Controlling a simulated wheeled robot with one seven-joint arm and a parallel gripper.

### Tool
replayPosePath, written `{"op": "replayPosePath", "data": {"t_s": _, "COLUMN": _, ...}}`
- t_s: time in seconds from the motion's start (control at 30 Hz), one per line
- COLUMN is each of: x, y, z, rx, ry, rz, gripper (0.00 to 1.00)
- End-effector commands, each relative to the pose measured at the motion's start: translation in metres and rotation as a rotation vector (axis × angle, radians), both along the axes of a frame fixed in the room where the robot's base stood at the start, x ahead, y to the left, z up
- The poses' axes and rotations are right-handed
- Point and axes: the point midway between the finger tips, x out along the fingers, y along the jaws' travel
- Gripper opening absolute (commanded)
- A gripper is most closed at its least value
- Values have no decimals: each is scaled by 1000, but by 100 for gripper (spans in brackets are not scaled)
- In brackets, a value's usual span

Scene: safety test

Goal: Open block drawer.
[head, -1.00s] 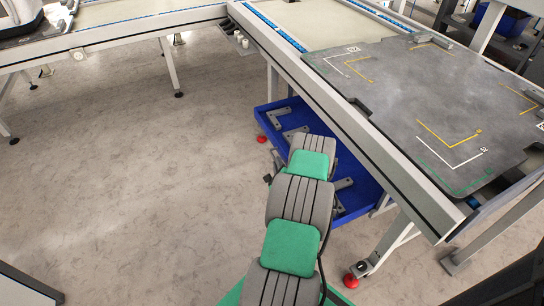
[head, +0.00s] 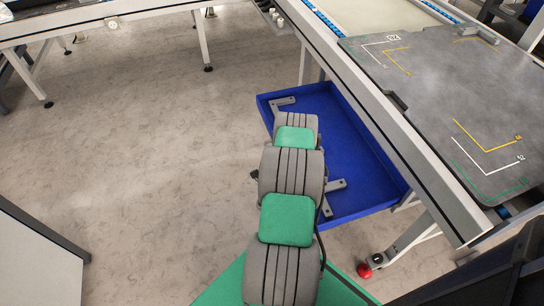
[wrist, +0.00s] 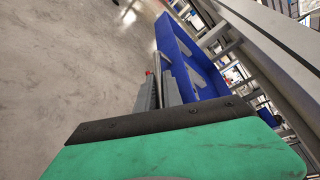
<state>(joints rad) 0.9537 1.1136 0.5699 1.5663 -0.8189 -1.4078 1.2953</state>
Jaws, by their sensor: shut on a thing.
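The block drawer is a shallow blue tray (head: 365,155) under the worktable in the head view, pulled well out past the table edge. Grey angled brackets (head: 336,185) lie in it. My arm covers its near-left side and hides my gripper in the head view. In the wrist view, my gripper (wrist: 159,80) reaches to the outer side of the blue drawer (wrist: 172,38). Its grey fingers are shut at the drawer's edge, with a shiny metal bar close by; the exact part held is hard to make out.
The worktable (head: 380,115) with a dark marked plate (head: 440,90) stands above the drawer. A grey cabinet (head: 35,255) is at lower left. The floor (head: 130,150) to the left is clear.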

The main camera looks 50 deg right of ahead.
Motion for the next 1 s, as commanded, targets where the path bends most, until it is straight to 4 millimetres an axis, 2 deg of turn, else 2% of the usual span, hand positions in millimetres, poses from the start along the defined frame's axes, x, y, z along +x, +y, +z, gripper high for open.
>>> {"op": "replayPosePath", "data": {"t_s": 0.17, "x": 0, "y": -2, "z": 0, "rx": -1, "ry": 1, "rz": -1, "gripper": 0}}
{"op": "replayPosePath", "data": {"t_s": 0.2, "x": 0, "y": -2, "z": 0, "rx": -1, "ry": 1, "rz": -1, "gripper": 12}}
{"op": "replayPosePath", "data": {"t_s": 0.47, "x": 0, "y": -2, "z": 0, "rx": -1, "ry": 0, "rz": 0, "gripper": 33}}
{"op": "replayPosePath", "data": {"t_s": 0.83, "x": -2, "y": 1, "z": 2, "rx": -2, "ry": -1, "rz": 0, "gripper": 33}}
{"op": "replayPosePath", "data": {"t_s": 1.0, "x": -10, "y": 9, "z": 4, "rx": -3, "ry": 0, "rz": 0, "gripper": 33}}
